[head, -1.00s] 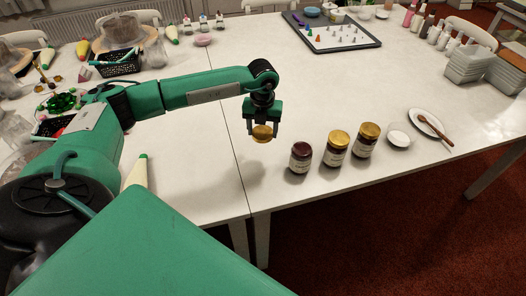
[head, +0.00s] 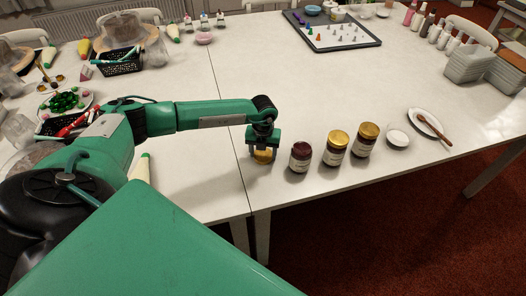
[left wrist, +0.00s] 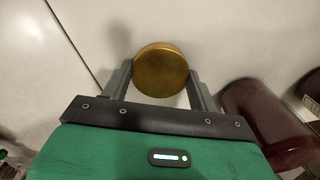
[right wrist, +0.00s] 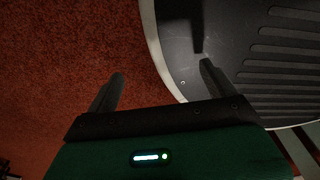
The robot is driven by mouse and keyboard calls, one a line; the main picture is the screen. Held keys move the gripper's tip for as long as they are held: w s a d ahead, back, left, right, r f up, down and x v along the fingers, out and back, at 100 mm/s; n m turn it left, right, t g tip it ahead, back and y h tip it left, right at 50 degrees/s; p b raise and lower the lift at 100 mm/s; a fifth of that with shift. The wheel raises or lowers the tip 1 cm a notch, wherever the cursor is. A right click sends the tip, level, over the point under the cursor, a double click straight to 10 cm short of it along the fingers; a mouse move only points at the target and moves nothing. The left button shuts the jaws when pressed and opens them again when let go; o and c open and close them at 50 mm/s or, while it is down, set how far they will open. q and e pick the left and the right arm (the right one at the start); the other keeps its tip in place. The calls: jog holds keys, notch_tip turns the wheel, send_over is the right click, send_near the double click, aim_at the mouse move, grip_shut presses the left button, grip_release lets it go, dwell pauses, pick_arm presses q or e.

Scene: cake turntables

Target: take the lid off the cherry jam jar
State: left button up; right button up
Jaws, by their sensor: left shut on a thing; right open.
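My left gripper (head: 263,156) is shut on a gold lid (head: 263,155), low over the white table, left of the jars. In the left wrist view the lid (left wrist: 161,70) sits between the two fingers; whether it touches the table I cannot tell. The nearest jar (head: 300,158) is dark red, upright and has no lid on top; it also shows in the left wrist view (left wrist: 262,115). Its label is too small to read. My right gripper (right wrist: 160,83) is open and empty, away from the table.
Two more jars, a middle one (head: 335,149) and a right one (head: 365,141), wear gold lids. A small white bowl (head: 398,139) and a plate with a wooden spoon (head: 432,125) stand further right. A table seam runs beside my left gripper.

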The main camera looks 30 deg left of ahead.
aim_at(263, 154)
pick_arm(q)
jog(key=shift+f, duration=0.15)
jog(key=o, duration=1.1)
pick_arm(e)
jog(key=shift+w+a, duration=0.15)
jog(key=shift+w, duration=0.45)
jog(key=shift+r, duration=0.1)
pick_arm(q)
jog(key=shift+r, duration=0.65)
notch_tip(263, 154, up, 11)
jog(key=shift+r+b, duration=0.1)
jog(key=shift+b, duration=1)
pick_arm(e)
jog(key=shift+w+d+f, duration=0.15)
jog(key=shift+w+f, duration=0.1)
jog(key=shift+w, duration=0.2)
jog(key=shift+w+d+f, duration=0.1)
jog(key=shift+w+f, duration=0.1)
jog(key=shift+w, duration=0.25)
